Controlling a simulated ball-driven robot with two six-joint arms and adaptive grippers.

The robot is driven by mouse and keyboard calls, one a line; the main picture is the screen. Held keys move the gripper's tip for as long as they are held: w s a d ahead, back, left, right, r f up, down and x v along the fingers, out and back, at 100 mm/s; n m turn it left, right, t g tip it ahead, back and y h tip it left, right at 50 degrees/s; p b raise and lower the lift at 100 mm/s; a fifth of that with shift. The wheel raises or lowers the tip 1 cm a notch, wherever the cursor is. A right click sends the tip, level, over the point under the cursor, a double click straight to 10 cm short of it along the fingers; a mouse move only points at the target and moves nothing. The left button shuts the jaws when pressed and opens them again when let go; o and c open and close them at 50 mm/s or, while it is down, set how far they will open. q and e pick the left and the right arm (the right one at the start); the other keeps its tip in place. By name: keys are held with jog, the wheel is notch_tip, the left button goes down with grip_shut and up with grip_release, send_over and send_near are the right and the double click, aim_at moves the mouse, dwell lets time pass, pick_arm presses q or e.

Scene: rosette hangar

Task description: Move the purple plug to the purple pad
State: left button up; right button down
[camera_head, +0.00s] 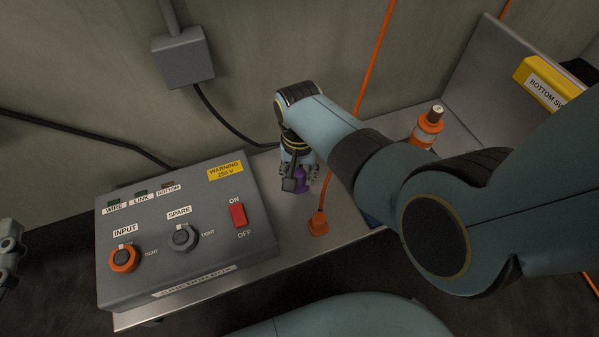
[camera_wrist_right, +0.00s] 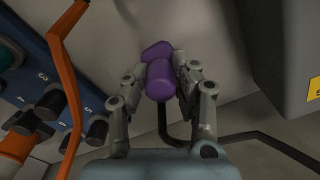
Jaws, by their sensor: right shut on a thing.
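The purple plug (camera_head: 301,181) is between the fingers of my right gripper (camera_head: 300,180), close above the metal bench, right of the grey control box. In the right wrist view the plug (camera_wrist_right: 160,82) sits between both fingers of my right gripper (camera_wrist_right: 163,85), which is shut on it. A second purple part shows just beyond the plug there; I cannot tell whether it belongs to the plug. I cannot make out a purple pad. Part of my left gripper (camera_head: 10,250) shows at the left edge of the head view; its fingertips are unclear.
The control box (camera_head: 190,230) with knobs and a red switch fills the bench's left. An orange plug (camera_head: 318,224) with an orange cable lies right of my gripper. An orange bottle-like object (camera_head: 428,128) stands farther right. A blue panel (camera_wrist_right: 75,75) with black knobs shows in the wrist view.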

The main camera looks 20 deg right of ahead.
jog(key=shift+r, duration=0.1)
jog(key=shift+f, duration=0.25)
jog(key=shift+f, duration=0.25)
dwell(0.9)
jog(key=c, duration=1)
grip_release()
